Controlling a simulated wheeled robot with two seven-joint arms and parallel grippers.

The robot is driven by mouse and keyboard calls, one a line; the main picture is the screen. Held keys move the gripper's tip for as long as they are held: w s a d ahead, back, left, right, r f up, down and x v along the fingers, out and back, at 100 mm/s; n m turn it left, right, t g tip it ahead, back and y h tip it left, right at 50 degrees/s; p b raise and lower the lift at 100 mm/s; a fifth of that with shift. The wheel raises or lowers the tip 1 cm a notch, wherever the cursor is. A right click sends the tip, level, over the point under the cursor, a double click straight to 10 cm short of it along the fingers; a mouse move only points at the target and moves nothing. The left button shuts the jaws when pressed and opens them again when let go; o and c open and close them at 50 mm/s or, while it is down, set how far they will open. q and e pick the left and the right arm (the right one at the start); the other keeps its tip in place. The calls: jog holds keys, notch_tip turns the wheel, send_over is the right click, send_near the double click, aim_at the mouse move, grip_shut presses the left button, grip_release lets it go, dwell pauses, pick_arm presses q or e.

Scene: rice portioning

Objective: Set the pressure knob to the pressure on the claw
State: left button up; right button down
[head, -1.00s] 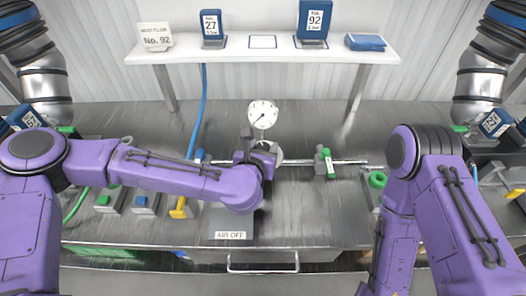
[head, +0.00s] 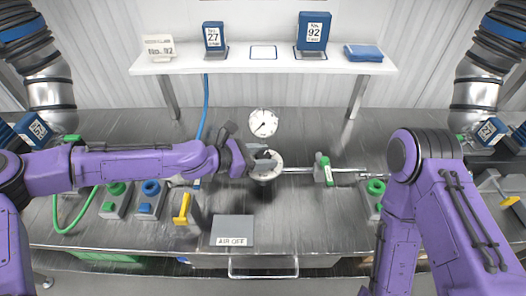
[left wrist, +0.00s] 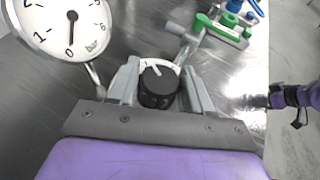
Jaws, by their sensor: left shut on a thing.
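The pressure knob is black with a white pointer mark and sits on a pale round base. It shows in the left wrist view (left wrist: 158,85), between the fingers of my left gripper (left wrist: 160,92). In the head view the left gripper (head: 258,158) is at the knob's base (head: 266,176), shut on the knob and partly hiding it. The white round pressure gauge (head: 263,123) stands just behind. In the left wrist view the gauge (left wrist: 62,25) reads in bar, with its needle at 0. My right arm runs down out of the head view; its gripper is not seen.
A green-handled valve (head: 324,170) sits on the pipe to the right. A yellow lever (head: 182,208) stands left.

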pick_arm(q)
jog(key=shift+r+m+g+h+p, duration=0.1)
jog(key=shift+m+g+h+p, duration=0.2)
jog(key=shift+m+g+p, duration=0.65)
jog(key=shift+m+g, duration=0.25)
jog(key=shift+g, duration=0.2)
jog(key=o, duration=1)
jog(key=shift+c, duration=0.2)
jog(key=b+v, duration=0.1)
jog(key=v, duration=0.9)
jog(key=shift+a+b, duration=0.25)
jog(key=shift+b, duration=0.05)
